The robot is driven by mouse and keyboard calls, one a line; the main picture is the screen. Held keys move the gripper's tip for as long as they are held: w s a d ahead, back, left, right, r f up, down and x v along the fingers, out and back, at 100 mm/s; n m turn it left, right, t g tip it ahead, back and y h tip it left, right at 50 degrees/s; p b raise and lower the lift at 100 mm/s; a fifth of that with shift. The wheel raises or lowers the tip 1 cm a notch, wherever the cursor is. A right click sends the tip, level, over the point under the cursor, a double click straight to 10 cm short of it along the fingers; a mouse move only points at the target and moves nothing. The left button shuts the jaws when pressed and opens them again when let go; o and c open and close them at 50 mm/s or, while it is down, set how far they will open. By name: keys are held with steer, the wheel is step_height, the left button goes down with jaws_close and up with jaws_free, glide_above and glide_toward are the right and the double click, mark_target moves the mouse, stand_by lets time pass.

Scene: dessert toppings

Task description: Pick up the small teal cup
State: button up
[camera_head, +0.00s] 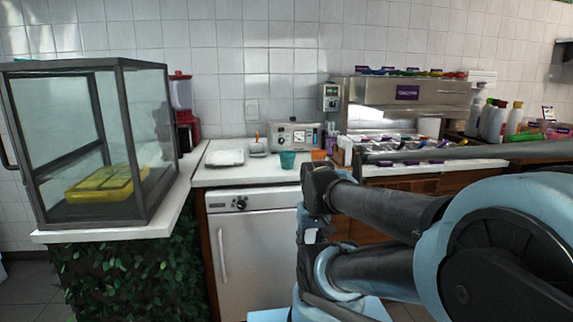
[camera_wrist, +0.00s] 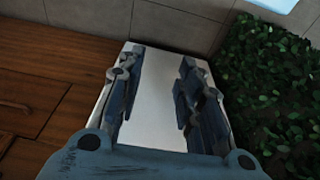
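The small teal cup (camera_head: 287,160) stands upright on the white counter in the head view, near the counter's front edge. It does not show in the wrist view. My gripper shows in the wrist view (camera_wrist: 155,95) with its two dark fingers apart and nothing between them. Below the fingers are a white surface and the floor side of the cabinets. In the head view my folded blue and black arm fills the lower right, to the right of the cup and nearer the camera. The gripper's fingertips cannot be made out clearly there.
The white counter (camera_head: 240,175) also holds a white tray (camera_head: 225,157) and a grey machine (camera_head: 294,136) behind the cup. A glass case (camera_head: 100,140) stands at the left above a leafy panel (camera_head: 115,270). A steel topping station (camera_head: 405,105) stands at the right.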

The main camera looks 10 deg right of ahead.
steer(key=shift+o, duration=1)
steer(key=o, duration=0.9)
steer(key=shift+r+m, duration=0.4)
steer(key=shift+r, duration=0.55)
steer(key=w+r+m+y, duration=0.2)
steer(key=w+r+m, duration=0.9)
steer(key=w+r, duration=0.5)
steer(key=w+d+r+m, duration=0.2)
steer(key=w+r+m, duration=0.25)
steer(key=w, duration=0.35)
steer(key=w+d+r+m+y, duration=0.1)
steer(key=w+r+m, duration=0.2)
steer(key=w+m, duration=0.3)
steer(key=w+d+r+m, duration=0.2)
steer(key=w+r+m, duration=0.2)
steer(key=w, duration=0.5)
glide_toward(287, 157)
steer(key=shift+t, duration=0.4)
steer(key=w+f, duration=0.1)
steer(key=f, duration=0.1)
steer(key=w+f, duration=0.1)
steer(key=f, duration=0.1)
steer(key=w+f, duration=0.1)
steer(key=shift+w+a+f, duration=0.15)
steer(key=shift+w+f, duration=0.15)
steer(key=shift+f, duration=0.1)
steer(key=shift+x, duration=2.65)
